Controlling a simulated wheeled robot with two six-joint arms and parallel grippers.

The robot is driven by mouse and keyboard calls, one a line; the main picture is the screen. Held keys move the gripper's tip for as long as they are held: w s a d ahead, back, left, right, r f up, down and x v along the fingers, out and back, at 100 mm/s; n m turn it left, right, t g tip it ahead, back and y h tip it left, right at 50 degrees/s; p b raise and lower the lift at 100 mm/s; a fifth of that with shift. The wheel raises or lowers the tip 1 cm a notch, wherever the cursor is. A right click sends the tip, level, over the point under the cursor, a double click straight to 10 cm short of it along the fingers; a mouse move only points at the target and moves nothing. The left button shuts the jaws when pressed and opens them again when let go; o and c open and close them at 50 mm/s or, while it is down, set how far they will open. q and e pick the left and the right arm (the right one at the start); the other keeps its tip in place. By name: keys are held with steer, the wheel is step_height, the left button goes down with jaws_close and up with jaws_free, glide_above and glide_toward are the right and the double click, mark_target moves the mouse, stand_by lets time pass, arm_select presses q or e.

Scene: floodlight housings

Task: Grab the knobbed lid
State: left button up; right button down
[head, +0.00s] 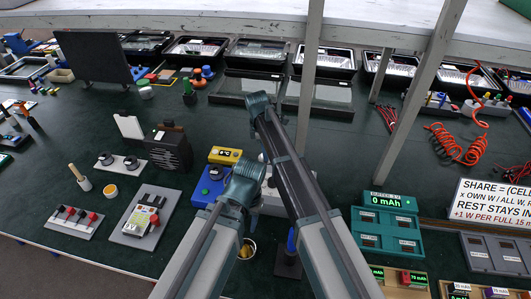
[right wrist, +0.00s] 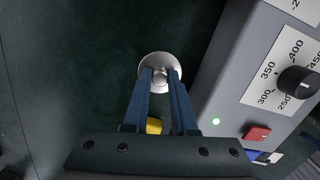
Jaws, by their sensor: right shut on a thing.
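The knobbed lid (right wrist: 146,62) is a small pale metal disc with a round knob in its middle. In the right wrist view it shows at the fingertips, over the dark green surface. My right gripper (right wrist: 160,79) has its two blue fingers shut on the lid's knob. I cannot tell whether the lid touches the surface or hangs just above it. In the head view my arm links cover much of the middle, and I cannot make out the lid there. My left gripper does not show clearly in either view.
A grey box with a numbered dial (right wrist: 297,82) stands close to the right of the lid. A small yellow thing (right wrist: 153,126) shows between the fingers. A yellow meter (head: 225,155), a teal display unit (head: 386,225) and wooden posts stand around. Dark trays line the back.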

step_height(320, 180, up, 9)
steer(key=p, duration=0.8)
steer(key=shift+f, duration=0.15)
